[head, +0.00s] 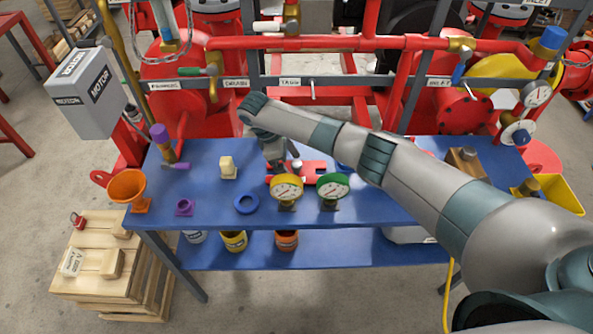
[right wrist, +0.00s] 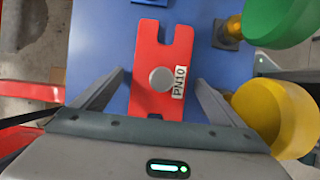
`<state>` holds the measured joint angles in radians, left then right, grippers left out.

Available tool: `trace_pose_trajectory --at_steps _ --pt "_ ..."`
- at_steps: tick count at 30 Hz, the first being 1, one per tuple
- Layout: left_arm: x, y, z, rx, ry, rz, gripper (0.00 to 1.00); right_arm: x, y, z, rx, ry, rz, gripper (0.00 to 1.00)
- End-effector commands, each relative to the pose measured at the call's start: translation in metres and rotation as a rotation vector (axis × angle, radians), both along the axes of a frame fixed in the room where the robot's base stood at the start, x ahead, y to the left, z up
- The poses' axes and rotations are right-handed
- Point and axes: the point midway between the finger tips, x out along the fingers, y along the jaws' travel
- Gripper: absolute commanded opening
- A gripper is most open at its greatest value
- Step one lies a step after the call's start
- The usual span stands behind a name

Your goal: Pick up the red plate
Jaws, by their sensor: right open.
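The red plate (head: 313,168) lies flat on the blue table, partly hidden by my right arm and gripper in the head view. In the right wrist view the red plate (right wrist: 147,95) has notched ends, a round grey knob in its middle and a "PN10" label. My right gripper (head: 279,166) points down over the plate's left part. In the right wrist view my right gripper (right wrist: 161,77) is open, with one finger on either side of the plate and gaps of blue between. I cannot tell how high the fingertips are. My left gripper is out of view.
A yellow gauge (head: 286,188) and a green gauge (head: 333,187) stand close in front of the plate. A blue ring (head: 246,204), a cream block (head: 228,170) and an orange funnel (head: 128,188) are to the left. Red pipework (head: 330,43) runs behind the table.

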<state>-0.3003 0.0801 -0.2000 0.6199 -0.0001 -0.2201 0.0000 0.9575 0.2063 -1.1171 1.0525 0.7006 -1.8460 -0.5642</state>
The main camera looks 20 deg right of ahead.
Motion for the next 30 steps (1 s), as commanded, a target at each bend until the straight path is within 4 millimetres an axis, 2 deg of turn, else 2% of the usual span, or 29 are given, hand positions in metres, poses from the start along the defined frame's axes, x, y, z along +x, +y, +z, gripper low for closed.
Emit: trace_pose_trajectory --at_steps 8,9,15,17,26,30 --pt "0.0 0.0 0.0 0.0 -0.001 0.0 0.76 0.0 0.0 0.0 0.0 0.0 0.0 0.92" --pt "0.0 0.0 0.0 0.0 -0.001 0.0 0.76 0.0 0.0 0.0 0.0 0.0 0.0 0.9" --pt "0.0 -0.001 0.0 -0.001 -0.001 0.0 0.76 0.0 0.0 0.0 0.0 0.0 0.0 0.42" --pt "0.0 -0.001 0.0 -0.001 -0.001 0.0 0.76 0.0 0.0 0.0 0.0 0.0 0.0 0.3" --pt "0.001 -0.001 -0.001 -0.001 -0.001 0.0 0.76 0.001 0.0 0.003 0.0 -0.001 -0.001 0.3" --pt "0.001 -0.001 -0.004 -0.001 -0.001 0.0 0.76 0.001 0.0 0.011 0.001 -0.002 -0.001 0.3"
